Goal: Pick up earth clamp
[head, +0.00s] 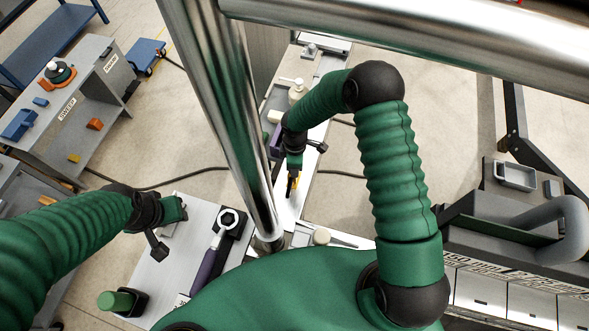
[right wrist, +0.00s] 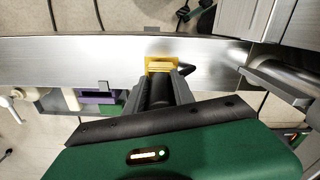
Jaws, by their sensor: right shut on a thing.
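The earth clamp (right wrist: 160,64) is a yellow piece between my right fingertips in the right wrist view. My right gripper (right wrist: 159,75) is shut on it.
A steel post (head: 222,100) and rail (head: 420,38) stand close to my right arm. A purple-handled wrench (head: 210,262) lies on the grey table (head: 150,280) near a green cylinder (head: 115,301). Dark cables cross the floor.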

